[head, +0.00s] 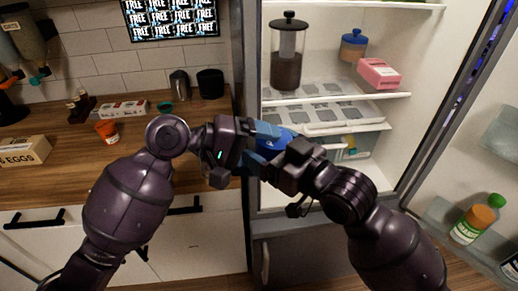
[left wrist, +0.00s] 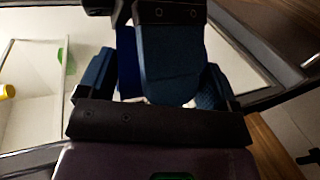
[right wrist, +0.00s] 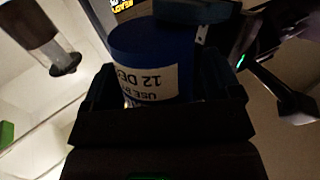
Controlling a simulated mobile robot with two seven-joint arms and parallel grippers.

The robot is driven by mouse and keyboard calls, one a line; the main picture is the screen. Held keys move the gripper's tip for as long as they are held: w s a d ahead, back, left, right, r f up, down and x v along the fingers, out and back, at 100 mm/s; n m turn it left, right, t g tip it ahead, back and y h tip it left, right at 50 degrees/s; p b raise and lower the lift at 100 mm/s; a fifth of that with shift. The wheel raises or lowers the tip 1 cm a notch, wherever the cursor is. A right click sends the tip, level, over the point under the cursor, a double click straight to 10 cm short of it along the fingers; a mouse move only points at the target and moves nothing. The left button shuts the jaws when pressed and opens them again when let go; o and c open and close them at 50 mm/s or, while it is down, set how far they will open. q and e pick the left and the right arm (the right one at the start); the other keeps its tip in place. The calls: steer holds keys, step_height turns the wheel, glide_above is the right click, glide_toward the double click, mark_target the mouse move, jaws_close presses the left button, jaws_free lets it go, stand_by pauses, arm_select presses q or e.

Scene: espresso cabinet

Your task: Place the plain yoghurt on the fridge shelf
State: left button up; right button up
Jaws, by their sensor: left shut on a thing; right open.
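The plain yoghurt appears to be a blue tub (head: 279,144), held between my two grippers at the fridge's left front edge. In the right wrist view the tub (right wrist: 150,60) shows a white label with upside-down use-by text. My left gripper (head: 268,131) is shut on the tub; in the left wrist view its fingers (left wrist: 150,80) hide most of it. My right gripper (head: 262,160) is open, with its fingers (right wrist: 168,85) on either side of the tub; contact is unclear. The fridge shelf (head: 392,96) is behind and right of the grippers.
The open fridge holds a dark-filled jar (head: 287,68), a blue-lidded jar (head: 353,47) and a pink box (head: 379,74). The fridge door (head: 490,165) stands open at right with bottles (head: 473,222). An orange tub (head: 106,131) and egg box (head: 22,151) sit on the counter.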

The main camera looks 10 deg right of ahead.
steer(key=v, duration=0.7)
steer(key=s+d+f+m+h, duration=0.2)
steer(key=s+d+f+h, duration=0.1)
steer(key=f, duration=0.8)
steer(key=s+d+f+m+g+h, duration=0.1)
steer(key=s+d+f+m+h, duration=0.1)
steer(key=d+f+h, duration=0.3)
steer(key=s+d+f+m+g+h, duration=0.1)
steer(key=s+d+f+m+h, duration=0.2)
steer(key=d+f, duration=0.5)
step_height(320, 180, down, 9)
steer(key=shift+s+d+r+h, duration=0.1)
steer(key=shift+s+d+h, duration=0.15)
steer(key=shift+s+h, duration=0.25)
